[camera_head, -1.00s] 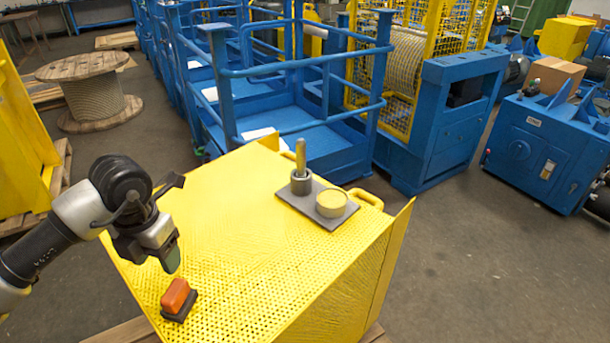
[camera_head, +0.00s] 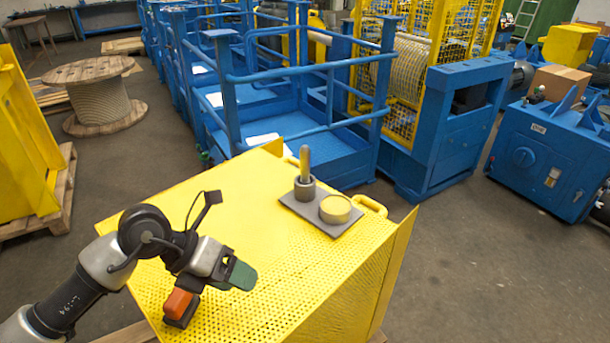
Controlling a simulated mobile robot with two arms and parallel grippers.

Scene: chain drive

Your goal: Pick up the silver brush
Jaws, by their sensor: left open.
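A brush-like tool with an upright yellowish handle (camera_head: 304,163) stands in a grey cylindrical holder (camera_head: 304,188) on a grey plate (camera_head: 295,207). Its lower end is hidden in the holder, and I cannot make out a silver part. My right gripper is out of view.
A round yellowish tin (camera_head: 335,208) sits on the plate beside the holder. A yellow handle (camera_head: 370,204) and a raised right panel (camera_head: 400,245) edge the table. Blue machine frames (camera_head: 300,130) stand behind. The middle of the tabletop is clear.

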